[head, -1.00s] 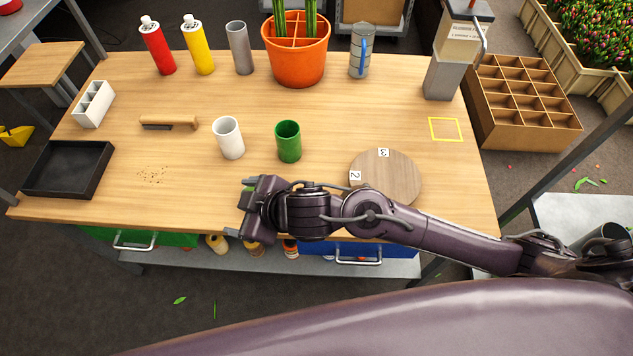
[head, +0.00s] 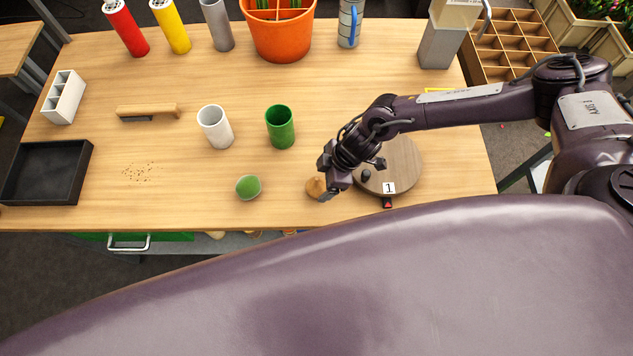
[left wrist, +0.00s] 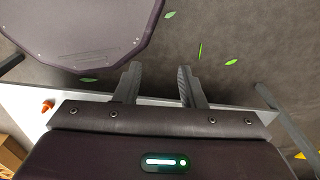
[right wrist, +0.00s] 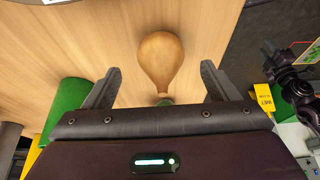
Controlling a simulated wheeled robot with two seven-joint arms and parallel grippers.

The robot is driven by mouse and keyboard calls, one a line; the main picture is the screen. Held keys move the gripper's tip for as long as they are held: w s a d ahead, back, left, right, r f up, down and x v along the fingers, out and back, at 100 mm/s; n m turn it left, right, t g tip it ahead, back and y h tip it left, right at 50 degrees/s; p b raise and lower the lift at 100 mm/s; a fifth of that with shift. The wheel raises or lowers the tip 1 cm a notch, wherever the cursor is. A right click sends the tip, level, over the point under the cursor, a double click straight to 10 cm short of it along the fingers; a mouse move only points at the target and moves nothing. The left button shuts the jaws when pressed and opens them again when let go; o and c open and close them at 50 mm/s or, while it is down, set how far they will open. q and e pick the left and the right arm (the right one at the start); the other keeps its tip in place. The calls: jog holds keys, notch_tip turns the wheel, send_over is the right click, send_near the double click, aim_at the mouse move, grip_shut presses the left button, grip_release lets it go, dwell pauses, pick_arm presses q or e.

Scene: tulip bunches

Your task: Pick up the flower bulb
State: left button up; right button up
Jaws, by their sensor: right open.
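The flower bulb (head: 315,187) is brown and onion-shaped and lies near the table's front edge, partly hidden by my right gripper (head: 330,184). In the right wrist view the bulb (right wrist: 160,58) shows whole, its rounded end away from me and narrow end toward me. My right gripper (right wrist: 160,70) is open there, with a finger on each side of the bulb and a gap to both. My left gripper (left wrist: 158,68) is open and empty over the floor in the left wrist view; it does not show in the head view.
A green rounded object (head: 248,187) lies left of the bulb. A round wooden disc (head: 405,160) is just right of my right gripper. White (head: 215,127) and green (head: 280,127) cups stand behind. A black tray (head: 45,172) is at the left.

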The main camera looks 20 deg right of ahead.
aim_at(322, 180)
jog(key=x, duration=0.2)
jog(key=shift+a+f, duration=0.15)
jog(key=shift+f, duration=0.1)
jog(key=shift+a+f+p, duration=0.2)
jog(key=shift+f+p, duration=0.1)
jog(key=shift+f, duration=0.2)
pick_arm(q)
jog(key=shift+w+d+r, duration=0.25)
jog(key=shift+w+r, duration=0.4)
jog(key=shift+w, duration=0.05)
pick_arm(e)
jog(key=c, duration=1.1)
